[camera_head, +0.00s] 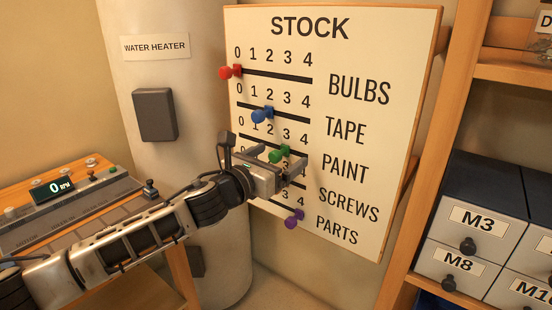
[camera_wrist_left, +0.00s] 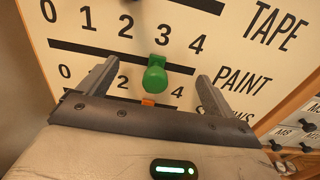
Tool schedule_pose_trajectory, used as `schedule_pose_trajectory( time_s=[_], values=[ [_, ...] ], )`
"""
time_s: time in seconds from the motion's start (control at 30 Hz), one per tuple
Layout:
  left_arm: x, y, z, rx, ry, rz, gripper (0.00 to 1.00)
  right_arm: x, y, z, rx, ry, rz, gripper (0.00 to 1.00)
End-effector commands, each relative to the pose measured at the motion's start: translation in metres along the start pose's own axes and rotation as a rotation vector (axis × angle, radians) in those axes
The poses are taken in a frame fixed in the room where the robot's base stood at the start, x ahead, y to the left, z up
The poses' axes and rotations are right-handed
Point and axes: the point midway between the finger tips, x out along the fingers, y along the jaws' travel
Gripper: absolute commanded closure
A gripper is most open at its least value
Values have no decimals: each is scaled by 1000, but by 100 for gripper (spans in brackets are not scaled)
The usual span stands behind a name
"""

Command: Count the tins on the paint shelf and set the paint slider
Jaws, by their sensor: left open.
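The STOCK board (camera_head: 385,55) carries a row of sliders, each on a 0 to 4 scale. The green paint slider (camera_head: 279,154) stands at about 3 on the PAINT row; it also shows in the left wrist view (camera_wrist_left: 154,78), its knob just below the 3. My left gripper (camera_head: 281,158) is open in front of the board. In the left wrist view its two fingers (camera_wrist_left: 157,74) stand on either side of the green knob, with a gap on each side. No paint shelf or tins can be made out. My right gripper is out of view.
The red bulbs slider (camera_head: 228,72) is at 0, the blue tape slider (camera_head: 262,115) near 2. An orange slider (camera_wrist_left: 148,102) sits just below the green one, close under my fingers. The purple parts slider (camera_head: 293,216) is lower. Labelled drawers (camera_head: 470,235) stand right, a water heater (camera_head: 160,70) left.

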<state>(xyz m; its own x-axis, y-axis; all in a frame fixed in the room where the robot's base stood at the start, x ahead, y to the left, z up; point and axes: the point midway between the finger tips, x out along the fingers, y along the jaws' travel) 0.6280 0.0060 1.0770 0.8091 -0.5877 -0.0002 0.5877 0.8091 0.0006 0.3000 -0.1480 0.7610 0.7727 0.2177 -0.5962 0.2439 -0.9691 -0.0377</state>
Motion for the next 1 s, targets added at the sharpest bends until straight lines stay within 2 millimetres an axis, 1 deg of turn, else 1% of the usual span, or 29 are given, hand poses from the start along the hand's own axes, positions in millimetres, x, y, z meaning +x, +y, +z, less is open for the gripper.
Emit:
schedule_pose_trajectory(
  time_s=[0.17,0.43,1.0],
  values=[
    [-1,0,1,0,0,0,9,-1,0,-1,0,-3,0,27],
    [-9,0,0,-1,1,-1,9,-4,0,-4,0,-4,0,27],
    [-54,0,0,-1,1,0,9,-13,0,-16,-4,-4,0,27]
  ],
)
